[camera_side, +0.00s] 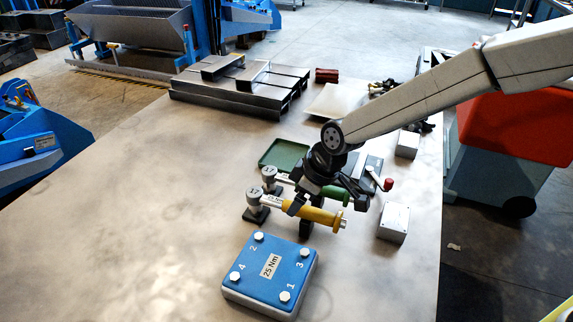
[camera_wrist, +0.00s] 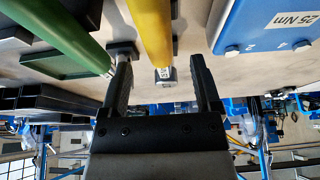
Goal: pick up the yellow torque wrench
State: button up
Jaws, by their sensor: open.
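The yellow torque wrench (camera_side: 322,216) lies nearly level, its grey head marked 17 at the left on a dark stand. In the wrist view its yellow handle (camera_wrist: 150,28) runs between my jaws, with a gap showing on each side. My gripper (camera_side: 302,211) is open around the wrench beside the handle's left end; it also shows in the wrist view (camera_wrist: 160,62). Whether the fingers touch the handle is hard to tell in the side view. A green-handled wrench (camera_wrist: 55,32) lies just behind, outside my jaws, and is partly hidden by my gripper in the side view.
A blue block (camera_side: 258,287) marked 25 Nm with several bolts stands in front. A green tray (camera_side: 281,151), small grey boxes (camera_side: 394,222) and a red-knobbed crank (camera_side: 388,185) are near. Dark metal channels (camera_side: 240,92) lie at the back. The table's left side is clear.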

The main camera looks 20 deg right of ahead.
jog(key=shift+x, duration=2.05)
jog(key=shift+d, duration=0.1)
jog(key=shift+c, duration=0.2)
grip_shut()
jog(key=shift+r, duration=0.1)
